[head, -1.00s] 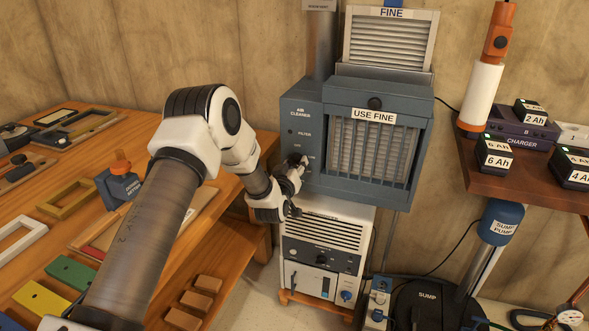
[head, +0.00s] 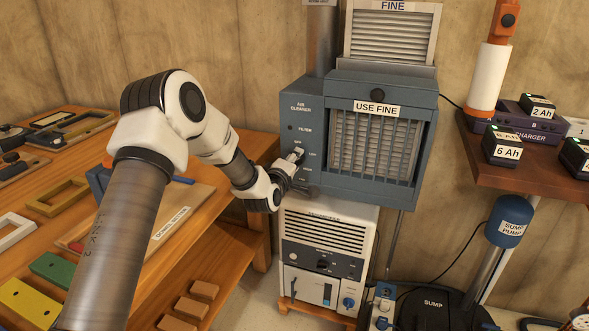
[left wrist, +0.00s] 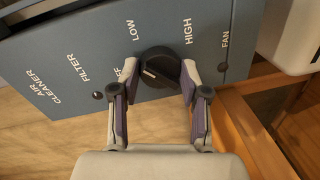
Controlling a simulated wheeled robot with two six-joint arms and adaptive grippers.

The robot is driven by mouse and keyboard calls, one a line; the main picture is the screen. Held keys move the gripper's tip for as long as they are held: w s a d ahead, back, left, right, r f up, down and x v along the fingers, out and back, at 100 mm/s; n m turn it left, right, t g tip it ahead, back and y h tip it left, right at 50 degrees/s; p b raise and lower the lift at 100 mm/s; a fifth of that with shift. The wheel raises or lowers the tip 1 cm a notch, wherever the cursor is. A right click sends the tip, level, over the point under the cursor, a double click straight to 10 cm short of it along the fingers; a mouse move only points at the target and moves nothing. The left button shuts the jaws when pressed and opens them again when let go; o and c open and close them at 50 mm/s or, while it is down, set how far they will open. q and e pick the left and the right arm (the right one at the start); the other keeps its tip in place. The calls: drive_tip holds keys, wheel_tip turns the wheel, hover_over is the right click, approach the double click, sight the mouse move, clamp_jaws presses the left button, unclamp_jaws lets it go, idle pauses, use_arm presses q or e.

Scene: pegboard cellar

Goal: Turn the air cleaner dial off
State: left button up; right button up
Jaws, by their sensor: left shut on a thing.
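The air cleaner (head: 330,190) is a blue-grey box on the wall side, with a label panel on its left front. Its black dial (left wrist: 160,67) shows in the left wrist view, with a pale mark on its left side, facing a label partly hidden by a finger. LOW and HIGH are printed above the dial. My left gripper (left wrist: 158,80) has one finger on each side of the dial and is shut on it. In the head view my left gripper (head: 294,163) is at the panel and covers the dial. My right gripper is not in view.
A white unit with knobs (head: 320,255) stands below the air cleaner. A wooden bench (head: 215,200) with frames and blocks is at left. A shelf (head: 480,168) with a charger and batteries is at right, above a sump pump (head: 506,222).

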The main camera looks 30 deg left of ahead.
use_arm(q)
drive_tip(key=shift+a+n+t+h+b, duration=0.1)
drive_tip(key=shift+n+t+h+b, duration=0.15)
drive_tip(key=shift+n+b, duration=1.75)
drive_tip(key=shift+n+t+h+b, duration=0.15)
drive_tip(key=shift+n+h+b, duration=0.1)
drive_tip(key=shift+n+b, duration=1.7)
drive_tip(key=shift+r+n+p, duration=0.1)
drive_tip(key=shift+n+p, duration=0.35)
drive_tip(key=shift+n, duration=0.1)
drive_tip(key=o, duration=1.2)
drive_tip(key=shift+c, duration=0.2)
drive_tip(key=s+d, duration=0.2)
drive_tip(key=s, duration=0.9)
drive_tip(key=shift+s+r, duration=0.3)
drive_tip(key=shift+s, duration=0.1)
